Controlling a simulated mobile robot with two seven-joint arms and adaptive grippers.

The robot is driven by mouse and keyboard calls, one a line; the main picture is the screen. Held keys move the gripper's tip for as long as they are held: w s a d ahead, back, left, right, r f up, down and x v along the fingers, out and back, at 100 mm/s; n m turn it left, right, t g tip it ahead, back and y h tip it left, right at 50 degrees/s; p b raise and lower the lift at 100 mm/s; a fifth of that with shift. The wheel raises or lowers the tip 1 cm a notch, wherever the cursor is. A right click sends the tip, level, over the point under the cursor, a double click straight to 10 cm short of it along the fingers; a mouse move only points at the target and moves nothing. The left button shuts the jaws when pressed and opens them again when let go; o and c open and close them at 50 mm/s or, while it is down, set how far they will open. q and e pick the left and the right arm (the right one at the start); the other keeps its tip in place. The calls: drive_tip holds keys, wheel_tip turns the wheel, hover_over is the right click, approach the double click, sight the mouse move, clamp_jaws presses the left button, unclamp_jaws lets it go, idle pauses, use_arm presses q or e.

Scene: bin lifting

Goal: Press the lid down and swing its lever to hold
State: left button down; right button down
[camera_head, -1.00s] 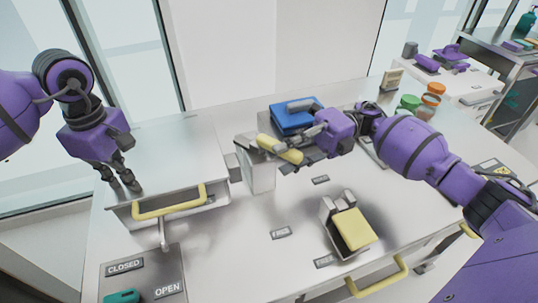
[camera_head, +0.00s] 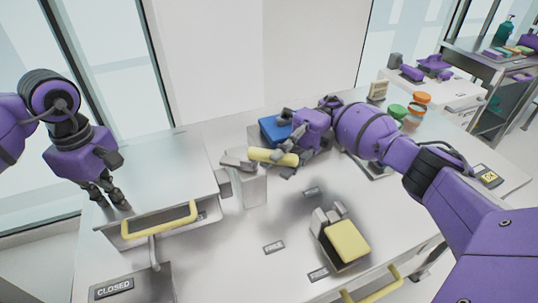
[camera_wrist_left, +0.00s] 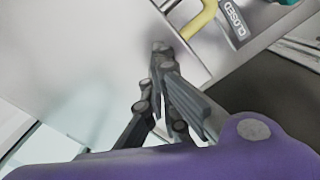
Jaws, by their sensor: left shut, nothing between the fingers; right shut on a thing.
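The lid (camera_head: 160,170) is a flat metal panel at the left of the head view, with a yellow handle (camera_head: 160,222) along its front. My left gripper (camera_head: 117,203) points down at the lid's near left part, shut and empty. Its fingertips seem to touch the metal; in the left wrist view the fingertips (camera_wrist_left: 161,49) are close together at the surface. The lever's yellow grip (camera_head: 272,157) lies nearly level above a grey post (camera_head: 254,188) right of the lid. My right gripper (camera_head: 288,158) is shut on the grip; the fingers partly cover it.
A blue object (camera_head: 276,128) is behind the right gripper. Jars (camera_head: 413,112) stand at the back right. A CLOSED label (camera_head: 114,288) is at lower left. The bench between post and box is mostly clear.

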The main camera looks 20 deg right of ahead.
drive_tip(key=shift+a, duration=0.1)
drive_tip(key=c, duration=1.6)
unclamp_jaws()
drive_tip(key=shift+a, duration=0.1)
drive_tip(key=shift+o, duration=0.2)
